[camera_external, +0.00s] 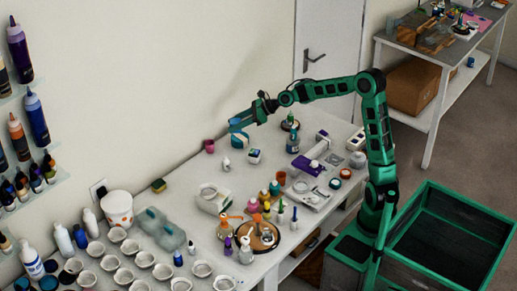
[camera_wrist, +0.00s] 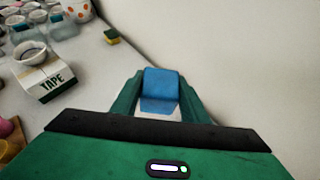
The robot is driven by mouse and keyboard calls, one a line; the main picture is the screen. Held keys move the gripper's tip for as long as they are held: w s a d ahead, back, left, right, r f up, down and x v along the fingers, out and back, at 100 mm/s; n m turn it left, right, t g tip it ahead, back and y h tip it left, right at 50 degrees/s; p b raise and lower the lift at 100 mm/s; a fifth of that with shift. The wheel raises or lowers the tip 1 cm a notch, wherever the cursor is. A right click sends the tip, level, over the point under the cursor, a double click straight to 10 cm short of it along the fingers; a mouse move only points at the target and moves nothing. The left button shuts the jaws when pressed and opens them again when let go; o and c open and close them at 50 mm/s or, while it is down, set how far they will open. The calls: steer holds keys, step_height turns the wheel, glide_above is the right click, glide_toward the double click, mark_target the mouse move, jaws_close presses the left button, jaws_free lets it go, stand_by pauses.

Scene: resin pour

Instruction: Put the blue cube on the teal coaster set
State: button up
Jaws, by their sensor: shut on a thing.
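My gripper (camera_external: 240,124) is above the far part of the worktable, close to the wall. It is shut on the blue cube (camera_wrist: 161,82), which sits between the two green fingers in the wrist view. In the external view the cube (camera_external: 235,122) is small and partly covered by the gripper. A teal patch shows just under it there, but I cannot tell whether it is a finger or the coaster set. I cannot make out the teal coaster set for certain in either view.
A pink cup (camera_external: 209,146) stands near the wall by my gripper. A tape box (camera_wrist: 48,80) lies left in the wrist view, and a yellow-green sponge (camera_wrist: 112,36) lies along the wall. Bottles and cups crowd the nearer table. An open green bin (camera_external: 450,235) is at right.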

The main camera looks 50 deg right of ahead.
steer(key=shift+a+r, duration=0.1)
steer(key=shift+a, duration=0.5)
glide_above(239, 136)
step_height(239, 136, down, 7)
steer(key=shift+r, duration=0.1)
steer(key=shift+s+f, duration=0.1)
steer(key=shift+f, duration=1.95)
steer(key=o, duration=1.1)
steer(key=shift+f, duration=0.1)
steer(key=shift+o, duration=0.2)
steer(key=v, duration=1.2)
